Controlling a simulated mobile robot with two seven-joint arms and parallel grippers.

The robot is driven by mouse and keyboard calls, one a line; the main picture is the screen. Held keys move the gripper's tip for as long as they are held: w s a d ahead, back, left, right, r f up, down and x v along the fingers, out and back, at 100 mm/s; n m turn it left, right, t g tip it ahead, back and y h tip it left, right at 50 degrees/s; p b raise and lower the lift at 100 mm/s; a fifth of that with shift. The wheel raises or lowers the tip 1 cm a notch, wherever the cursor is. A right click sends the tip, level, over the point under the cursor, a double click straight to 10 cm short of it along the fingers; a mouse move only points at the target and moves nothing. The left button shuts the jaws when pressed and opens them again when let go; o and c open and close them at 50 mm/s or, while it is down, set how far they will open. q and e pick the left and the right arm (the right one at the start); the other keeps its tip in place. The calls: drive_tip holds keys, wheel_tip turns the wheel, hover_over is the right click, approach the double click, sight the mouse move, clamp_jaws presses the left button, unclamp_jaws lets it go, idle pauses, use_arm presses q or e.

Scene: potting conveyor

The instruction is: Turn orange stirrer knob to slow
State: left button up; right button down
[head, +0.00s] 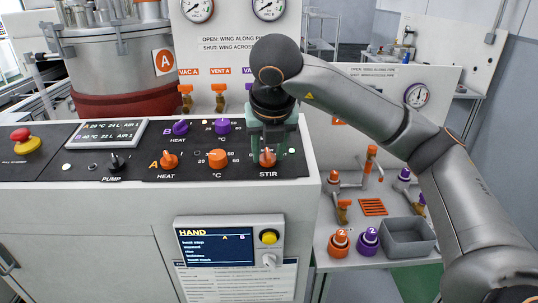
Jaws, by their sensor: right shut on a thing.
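The orange stirrer knob (267,158) sits at the right end of the black control panel (130,172), above the white word STIR. My right gripper (267,152) comes down from above with its green-grey fingers on both sides of this knob and is shut on it. The knob's upper part and any speed marks around it are hidden by the fingers, so its setting is not readable. My left gripper is not in view.
Left of it are an orange dial (217,158), an orange HEAT knob (168,160), purple knobs (180,127) and a red emergency button (20,135). A HAND screen (215,247) is on the front. Orange valve handles (219,89) stand behind.

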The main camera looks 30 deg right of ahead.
drive_tip(key=shift+r+m, duration=0.1)
drive_tip(key=shift+m, duration=0.5)
drive_tip(key=shift+c, duration=2.2)
unclamp_jaws()
drive_tip(key=shift+s+a+r, duration=0.1)
drive_tip(key=shift+r, duration=0.3)
drive_tip(key=p+v, duration=0.3)
drive_tip(key=v, duration=0.8)
drive_tip(key=shift+a+r, duration=0.2)
drive_tip(key=shift+s, duration=0.1)
